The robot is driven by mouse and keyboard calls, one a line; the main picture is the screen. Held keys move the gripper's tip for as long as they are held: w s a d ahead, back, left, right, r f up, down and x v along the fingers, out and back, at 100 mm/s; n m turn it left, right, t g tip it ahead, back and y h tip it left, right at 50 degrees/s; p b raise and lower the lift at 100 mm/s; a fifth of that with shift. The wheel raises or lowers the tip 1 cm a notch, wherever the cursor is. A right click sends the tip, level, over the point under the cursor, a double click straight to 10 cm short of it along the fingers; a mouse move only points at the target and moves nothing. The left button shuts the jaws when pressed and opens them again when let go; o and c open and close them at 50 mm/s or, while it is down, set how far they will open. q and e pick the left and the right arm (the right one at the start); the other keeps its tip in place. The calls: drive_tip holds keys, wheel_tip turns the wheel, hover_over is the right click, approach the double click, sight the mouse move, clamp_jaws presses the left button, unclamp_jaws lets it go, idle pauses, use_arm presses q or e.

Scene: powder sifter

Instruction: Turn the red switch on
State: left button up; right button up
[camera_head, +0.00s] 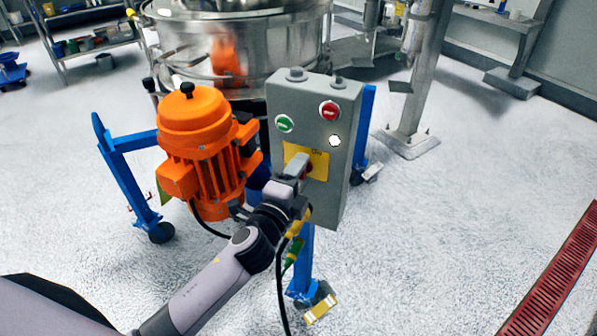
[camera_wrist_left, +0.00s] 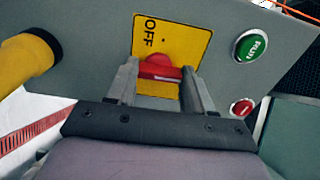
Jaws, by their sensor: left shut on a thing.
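The red switch (camera_wrist_left: 158,68) sits on a yellow plate (camera_wrist_left: 195,45) on the front of the grey control box (camera_head: 317,110). The word OFF is readable on the plate in the left wrist view; the rest of the plate's marking is hidden by the gripper and switch. In the head view a bit of the red switch (camera_head: 309,169) shows beside my left gripper (camera_head: 297,165). My left gripper is at the plate with its two fingers on either side of the switch handle, shut on it. My right gripper is not in view.
A green button (camera_head: 284,123), a red button (camera_head: 329,110) and a white lamp (camera_head: 335,141) sit above the plate. The orange motor (camera_head: 200,140) stands close left of the box. The steel sifter (camera_head: 240,45) is behind.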

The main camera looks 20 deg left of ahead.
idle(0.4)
use_arm(q)
drive_tip(key=o, duration=1)
drive_tip(key=shift+o, duration=0.2)
drive_tip(key=s, duration=0.7)
drive_tip(key=shift+a, duration=0.35)
